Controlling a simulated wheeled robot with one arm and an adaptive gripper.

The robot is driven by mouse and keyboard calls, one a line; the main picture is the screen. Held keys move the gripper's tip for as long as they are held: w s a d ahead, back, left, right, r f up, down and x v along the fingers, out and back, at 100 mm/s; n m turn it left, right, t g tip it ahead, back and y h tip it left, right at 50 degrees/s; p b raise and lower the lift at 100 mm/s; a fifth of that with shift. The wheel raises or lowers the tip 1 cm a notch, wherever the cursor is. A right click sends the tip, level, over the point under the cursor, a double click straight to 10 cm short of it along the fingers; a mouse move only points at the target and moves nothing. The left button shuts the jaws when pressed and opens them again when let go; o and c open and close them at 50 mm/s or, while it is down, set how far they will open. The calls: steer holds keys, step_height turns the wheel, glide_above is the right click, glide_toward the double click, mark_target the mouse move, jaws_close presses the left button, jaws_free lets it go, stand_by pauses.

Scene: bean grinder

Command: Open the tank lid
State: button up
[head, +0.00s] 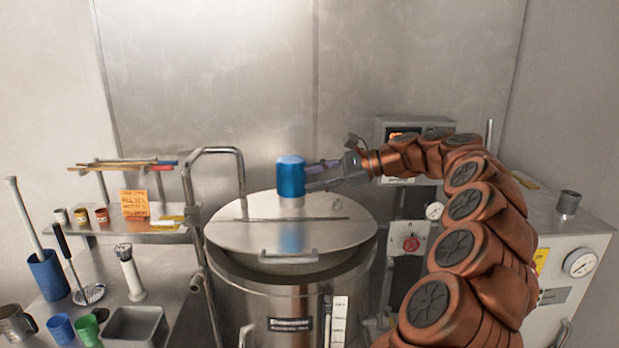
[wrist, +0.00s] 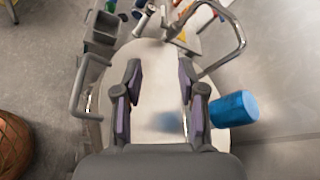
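The steel tank (head: 270,302) stands in the middle of the head view. Its round lid (head: 245,235) lies over the top, with a bar handle (head: 288,258) at the front edge. A dark band shows under the lid's front edge; I cannot tell if it is a gap. The wrist view shows the pale lid (wrist: 150,75) below my fingers and the handle (wrist: 77,100) at left. My gripper (head: 315,175) is above the lid's back part, beside a blue cylinder (head: 291,177). In the wrist view, my gripper (wrist: 160,82) is open and empty, with the blue cylinder (wrist: 234,109) outside its right finger.
A curved pipe (head: 215,151) rises at the tank's left. Left of it are a shelf (head: 75,236) with small cups and a counter with a blue holder (head: 48,275) and a grey bin (head: 135,325). A white machine (head: 570,235) with gauges stands at right. The wall is close behind.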

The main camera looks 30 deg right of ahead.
steer(key=shift+p+v, duration=0.3)
steer(key=shift+v, duration=0.6)
steer(key=shift+r+p, duration=0.1)
steer(key=shift+p, duration=0.25)
